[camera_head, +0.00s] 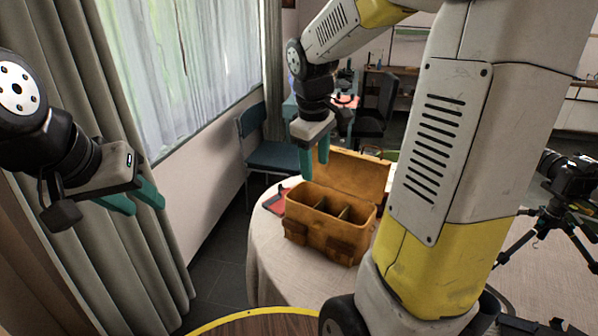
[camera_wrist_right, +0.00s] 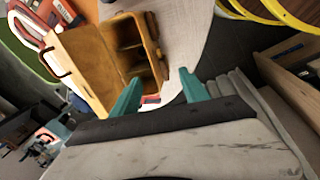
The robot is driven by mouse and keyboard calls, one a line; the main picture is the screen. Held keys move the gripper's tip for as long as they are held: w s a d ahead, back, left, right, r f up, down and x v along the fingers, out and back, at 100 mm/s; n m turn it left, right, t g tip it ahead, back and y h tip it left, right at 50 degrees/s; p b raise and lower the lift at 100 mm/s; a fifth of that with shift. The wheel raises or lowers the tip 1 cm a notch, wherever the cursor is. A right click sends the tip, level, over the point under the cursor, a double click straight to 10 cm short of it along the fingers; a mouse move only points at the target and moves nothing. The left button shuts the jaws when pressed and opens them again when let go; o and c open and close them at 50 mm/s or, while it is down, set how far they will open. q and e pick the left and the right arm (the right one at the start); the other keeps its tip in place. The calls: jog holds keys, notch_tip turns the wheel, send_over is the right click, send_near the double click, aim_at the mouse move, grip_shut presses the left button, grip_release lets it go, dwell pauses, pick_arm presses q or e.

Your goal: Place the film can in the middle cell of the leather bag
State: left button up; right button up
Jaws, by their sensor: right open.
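The tan leather bag (camera_head: 318,239) stands on the round table with its lid (camera_head: 352,174) open at the back. Dividers split its inside into cells; the insides look dark and show no can I can make out. The bag also shows in the right wrist view (camera_wrist_right: 154,50), with the lid to its left. My right gripper (camera_head: 315,165) is above the bag's back left side. Its teal fingers are apart with nothing held between them in the wrist view (camera_wrist_right: 160,92). My left gripper (camera_head: 147,202) is open and empty by the curtain, away from the table. I cannot find the film can.
A red flat item (camera_head: 274,201) lies on the table (camera_head: 264,250) left of the bag. My right arm's large links hide the table's right side. A blue chair (camera_head: 270,155) stands behind, and a camera on a tripod (camera_head: 570,182) is at the right.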

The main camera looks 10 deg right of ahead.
jog(key=s+a+r+m+t+y, duration=0.1)
jog(key=s+a+r+m+t, duration=0.1)
jog(key=s, duration=0.5)
jog(key=s+a+r+m+t+y, duration=0.2)
jog(key=s+m, duration=0.3)
jog(key=s, duration=0.3)
jog(key=shift+a+r, duration=0.6)
jog(key=shift+r, duration=0.1)
jog(key=shift+d, duration=0.1)
